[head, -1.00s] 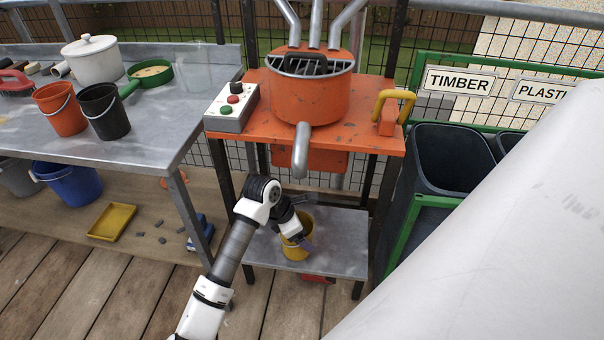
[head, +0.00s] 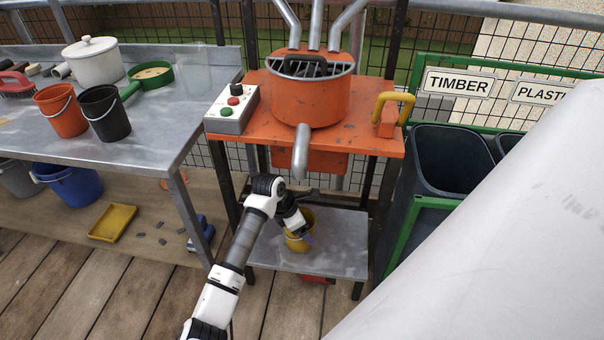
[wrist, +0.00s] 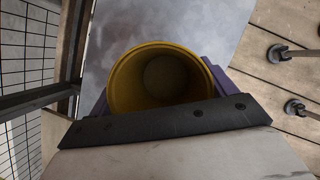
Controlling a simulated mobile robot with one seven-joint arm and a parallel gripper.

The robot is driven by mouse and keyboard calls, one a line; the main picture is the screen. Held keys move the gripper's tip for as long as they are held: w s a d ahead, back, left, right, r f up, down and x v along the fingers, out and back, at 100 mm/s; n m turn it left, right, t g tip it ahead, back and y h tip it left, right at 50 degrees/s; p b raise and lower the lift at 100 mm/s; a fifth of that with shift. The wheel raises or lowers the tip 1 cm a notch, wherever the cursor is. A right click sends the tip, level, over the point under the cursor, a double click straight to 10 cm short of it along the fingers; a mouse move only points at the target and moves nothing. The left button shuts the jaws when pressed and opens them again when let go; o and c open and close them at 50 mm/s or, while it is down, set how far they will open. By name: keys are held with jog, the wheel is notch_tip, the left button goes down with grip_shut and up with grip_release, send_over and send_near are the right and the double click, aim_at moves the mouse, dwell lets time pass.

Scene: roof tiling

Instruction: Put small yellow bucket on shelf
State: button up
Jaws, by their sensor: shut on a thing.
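The small yellow bucket (head: 297,243) is at the lower grey metal shelf (head: 343,252) under the orange stand. My gripper (head: 302,234) reaches down to it and is shut on it. In the wrist view the bucket (wrist: 125,82) is seen from above, mouth towards the camera, empty inside, with purple fingers of my gripper (wrist: 160,88) on both sides. Grey shelf surface shows behind it. The bucket looks roughly upright. My wrist hides part of it in the head view, and I cannot tell whether its base touches the shelf.
The orange stand (head: 350,145) with an orange pot (head: 312,100) is above the shelf, its legs at the sides. A red object (head: 314,278) lies below the shelf. A metal table (head: 175,115) stands at left, dark bins (head: 450,160) at right. The shelf's right part is bare.

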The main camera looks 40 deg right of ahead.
jog(key=o, duration=0.9)
jog(key=shift+a+r, duration=0.1)
jog(key=shift+r, duration=0.2)
jog(key=w+a, duration=0.1)
jog(key=a, duration=0.3)
jog(key=w+a+b, duration=0.1)
jog(key=a, duration=0.2)
jog(key=w+a, duration=0.2)
jog(key=a, duration=0.2)
jog(key=shift+a+r+b, duration=0.3)
jog(key=shift+a, duration=0.05)
jog(key=shift+r, duration=0.15)
